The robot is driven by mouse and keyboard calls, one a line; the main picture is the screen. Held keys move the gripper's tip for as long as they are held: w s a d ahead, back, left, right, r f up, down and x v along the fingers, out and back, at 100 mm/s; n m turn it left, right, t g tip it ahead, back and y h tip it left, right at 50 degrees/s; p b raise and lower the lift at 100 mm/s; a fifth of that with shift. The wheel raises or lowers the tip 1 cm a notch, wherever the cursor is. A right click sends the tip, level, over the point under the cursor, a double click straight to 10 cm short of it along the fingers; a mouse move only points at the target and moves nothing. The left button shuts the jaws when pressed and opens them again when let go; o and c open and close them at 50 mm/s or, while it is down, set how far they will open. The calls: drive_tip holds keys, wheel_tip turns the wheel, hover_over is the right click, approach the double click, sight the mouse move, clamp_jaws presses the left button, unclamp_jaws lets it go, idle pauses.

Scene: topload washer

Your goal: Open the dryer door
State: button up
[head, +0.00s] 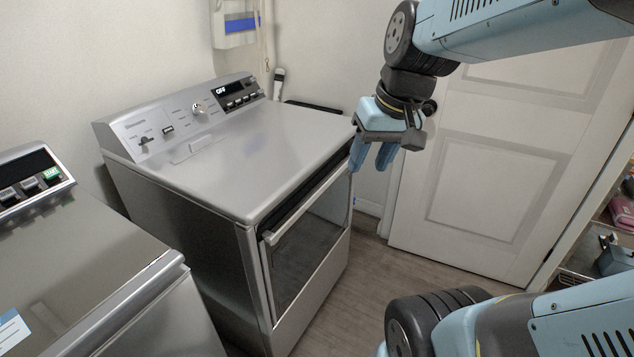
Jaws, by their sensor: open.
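The dryer (262,141) is a grey, box-shaped machine in the middle of the head view, with a control panel along its back. Its front door (307,250) has a dark window and a pale bar along the top edge (303,208). A dark gap runs between that bar and the dryer's top; I cannot tell if the door is fully closed. My gripper (371,166) is open and empty, its blue fingers pointing down. In the picture it is just right of the dryer's front right corner, near the door's upper right end. No contact shows.
A second grey machine (90,285) stands at the left, with a narrow space before the dryer. A white room door (495,195) is behind my gripper. Shelves with items (622,212) are at the far right. The wooden floor (385,270) before the dryer is clear.

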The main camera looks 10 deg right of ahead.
drive_tip(key=shift+o, duration=0.6)
drive_tip(key=w+a+f+g+y, duration=0.1)
drive_tip(key=w+f+g+y, duration=0.2)
drive_tip(key=w+f+y, duration=0.2)
wheel_tip(320, 180, down, 2)
drive_tip(key=w, duration=0.2)
drive_tip(key=shift+w+a, duration=0.3)
drive_tip(key=shift+a, duration=0.1)
drive_tip(key=m+t+y, duration=0.6)
drive_tip(key=m+t, duration=0.3)
drive_tip(key=t, duration=0.4)
approach(328, 186)
drive_tip(key=x, duration=0.9)
drive_tip(key=shift+r, duration=0.2)
drive_tip(key=shift+s, duration=0.1)
clamp_jaws()
